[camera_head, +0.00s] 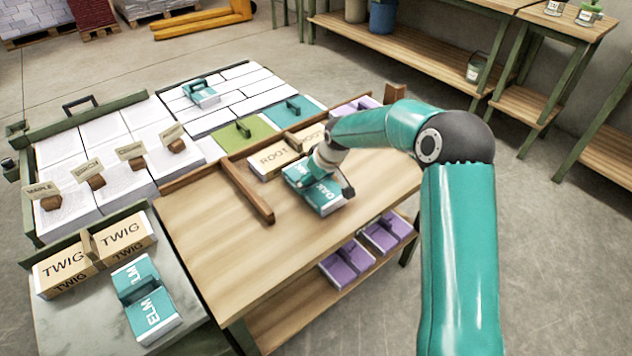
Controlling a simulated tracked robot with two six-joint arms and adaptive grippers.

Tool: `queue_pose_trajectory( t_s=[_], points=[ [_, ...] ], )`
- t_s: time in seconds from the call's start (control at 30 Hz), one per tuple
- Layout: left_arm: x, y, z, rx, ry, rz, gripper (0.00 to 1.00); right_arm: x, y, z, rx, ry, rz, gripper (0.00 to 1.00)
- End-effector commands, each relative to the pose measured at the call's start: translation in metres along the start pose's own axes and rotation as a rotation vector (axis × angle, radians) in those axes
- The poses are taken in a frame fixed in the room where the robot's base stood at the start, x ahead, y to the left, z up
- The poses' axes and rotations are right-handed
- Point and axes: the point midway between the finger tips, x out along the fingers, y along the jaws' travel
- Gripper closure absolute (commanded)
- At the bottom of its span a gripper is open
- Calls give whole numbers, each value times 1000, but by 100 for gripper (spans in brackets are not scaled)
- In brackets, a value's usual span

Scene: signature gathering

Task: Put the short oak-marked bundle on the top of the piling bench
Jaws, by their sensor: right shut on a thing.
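A teal bundle marked OAK (325,198) is at the middle of the light wooden bench top (225,235), which looks like the piling bench. My right gripper (328,172) is shut on this bundle from above, and the gripper hides part of its top. I cannot tell whether the bundle rests on the wood or hangs just above it. My left gripper is not in view.
Wooden rails (246,190) stand on the bench, with a ROOT bundle (268,160) behind them. Purple bundles (347,264) lie on the lower shelf. TWIG (124,236) and ELM (152,314) bundles lie at the lower left. The bench's front left is clear.

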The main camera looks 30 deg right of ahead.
Motion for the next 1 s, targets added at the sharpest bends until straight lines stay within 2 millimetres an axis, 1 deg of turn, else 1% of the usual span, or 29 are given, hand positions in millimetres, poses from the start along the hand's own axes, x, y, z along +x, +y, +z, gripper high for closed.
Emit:
queue_pose_trajectory(
  t_s=[0.1, 0.37, 0.4, 0.47, 0.87, 0.97, 1.0],
  points=[
    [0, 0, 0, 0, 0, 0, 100, 6, 0, 2, 0, 3, 1, 58],
    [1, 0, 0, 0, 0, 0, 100, 7, 1, 3, 0, 3, 1, 58],
    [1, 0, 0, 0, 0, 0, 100, 8, 0, 3, 0, 2, 1, 9],
    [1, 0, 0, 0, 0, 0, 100, 7, 0, 3, 0, 2, 1, 0],
    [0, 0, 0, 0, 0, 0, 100, 5, 1, 3, 0, 2, 1, 0],
    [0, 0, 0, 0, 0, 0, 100, -2, 1, 2, 1, 4, 2, 0],
    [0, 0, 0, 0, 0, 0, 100, -8, 1, 2, 1, 4, 2, 0]
  ],
)
